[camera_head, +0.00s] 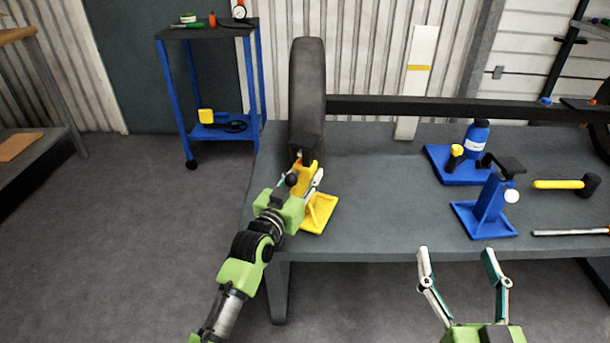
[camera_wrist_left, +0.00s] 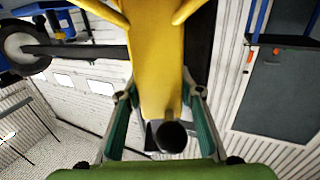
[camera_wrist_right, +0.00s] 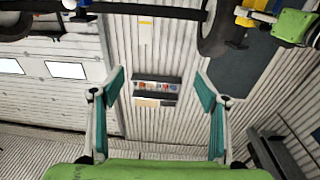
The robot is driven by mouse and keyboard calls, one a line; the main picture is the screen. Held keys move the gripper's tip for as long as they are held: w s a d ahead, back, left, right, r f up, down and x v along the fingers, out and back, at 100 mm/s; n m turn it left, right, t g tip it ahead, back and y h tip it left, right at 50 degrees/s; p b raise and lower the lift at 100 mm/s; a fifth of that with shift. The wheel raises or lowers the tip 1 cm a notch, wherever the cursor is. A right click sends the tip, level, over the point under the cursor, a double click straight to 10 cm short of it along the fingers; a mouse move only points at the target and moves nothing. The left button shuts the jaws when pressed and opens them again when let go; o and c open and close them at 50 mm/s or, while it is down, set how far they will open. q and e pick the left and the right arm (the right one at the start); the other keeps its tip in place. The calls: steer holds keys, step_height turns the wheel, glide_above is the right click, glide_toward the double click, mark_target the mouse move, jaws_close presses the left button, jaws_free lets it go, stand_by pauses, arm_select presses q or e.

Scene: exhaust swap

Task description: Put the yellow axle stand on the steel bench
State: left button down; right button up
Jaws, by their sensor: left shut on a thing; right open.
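The yellow axle stand (camera_head: 319,213) is upright at the left end of the steel bench (camera_head: 370,205), its base over the top near the front edge. I cannot tell whether the base touches the bench. My left gripper (camera_head: 309,181) is shut on the stand's post, and its arm hides part of it. In the left wrist view the yellow stand (camera_wrist_left: 155,60) is between the fingers. My right gripper (camera_head: 456,254) is open and empty in front of the bench; it also shows in the right wrist view (camera_wrist_right: 160,75).
A black wheel (camera_head: 307,90) and a long dark bar (camera_head: 430,106) are behind the stand. The bench's middle is clear. A blue cart (camera_head: 205,100) stands left.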

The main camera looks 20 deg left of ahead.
arm_select(q)
steer(key=shift+f+b, duration=0.35)
steer(key=shift+b, duration=0.4)
arm_select(e)
step_height(320, 180, up, 9)
steer(key=s+t+y, duration=0.1)
steer(key=s+t, duration=0.1)
steer(key=t, duration=0.2)
steer(key=shift+a+t+y, duration=0.25)
steer(key=shift+t+y, duration=0.05)
steer(key=shift+t, duration=0.1)
steer(key=shift+s, duration=0.1)
arm_select(q)
steer(key=c, duration=1.7)
jaws_free()
steer(key=shift+f, duration=0.5)
steer(key=shift+o, duration=1.4)
steer(key=shift+r, duration=0.1)
arm_select(e)
steer(key=shift+s, duration=0.1)
